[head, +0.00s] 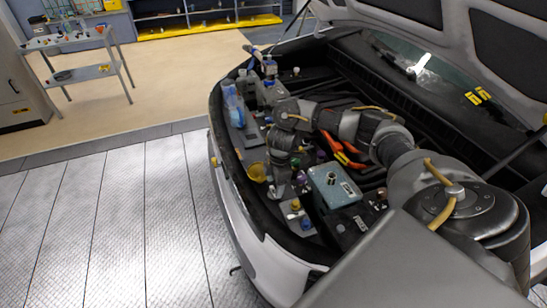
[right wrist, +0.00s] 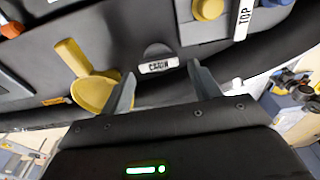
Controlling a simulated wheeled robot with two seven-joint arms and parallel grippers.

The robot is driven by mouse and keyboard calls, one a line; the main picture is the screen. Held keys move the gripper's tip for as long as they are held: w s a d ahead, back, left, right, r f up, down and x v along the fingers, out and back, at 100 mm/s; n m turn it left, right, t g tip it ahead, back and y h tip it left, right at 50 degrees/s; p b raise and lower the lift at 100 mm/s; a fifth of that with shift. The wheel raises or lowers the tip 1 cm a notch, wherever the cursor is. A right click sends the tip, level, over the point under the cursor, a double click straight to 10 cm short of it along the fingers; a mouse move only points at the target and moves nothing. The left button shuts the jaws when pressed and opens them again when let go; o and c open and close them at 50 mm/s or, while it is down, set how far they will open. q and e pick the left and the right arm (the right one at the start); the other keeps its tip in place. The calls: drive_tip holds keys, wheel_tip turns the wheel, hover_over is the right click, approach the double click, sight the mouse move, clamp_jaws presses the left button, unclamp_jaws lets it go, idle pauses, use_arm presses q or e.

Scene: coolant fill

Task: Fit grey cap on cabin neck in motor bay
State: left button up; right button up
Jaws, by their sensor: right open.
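My right gripper (head: 277,188) points down into the motor bay (head: 318,236). In the right wrist view its two fingers (right wrist: 163,84) are apart, with nothing held between them. Just beyond the fingertips is a white label reading CABIN (right wrist: 158,66). A dark grey rounded piece (right wrist: 156,50) shows right behind this label. It lies between the lines of the two fingers and apart from them. I cannot tell whether it is the grey cap on the cabin neck or the bare neck. My left gripper is not in view.
A yellow funnel (right wrist: 92,92) lies close beside one finger; the head view shows it too (head: 257,172). A yellow cap (right wrist: 208,9) stands near a TOP label (right wrist: 243,18). A blue-grey box (head: 334,187) is right of my gripper. A trolley (head: 84,72) stands far left.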

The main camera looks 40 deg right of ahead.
sight(274, 193)
drive_tip(key=f, duration=0.2)
drive_tip(key=f+p, duration=0.1)
drive_tip(key=f, duration=0.1)
drive_tip(key=shift+w+a+f, duration=0.15)
drive_tip(key=shift+a+f, duration=0.05)
drive_tip(key=shift+s+a+f, duration=0.1)
drive_tip(key=shift+s+f, duration=0.05)
drive_tip(key=shift+s, duration=0.25)
drive_tip(key=c, duration=0.7)
drive_tip(key=shift+a, duration=0.1)
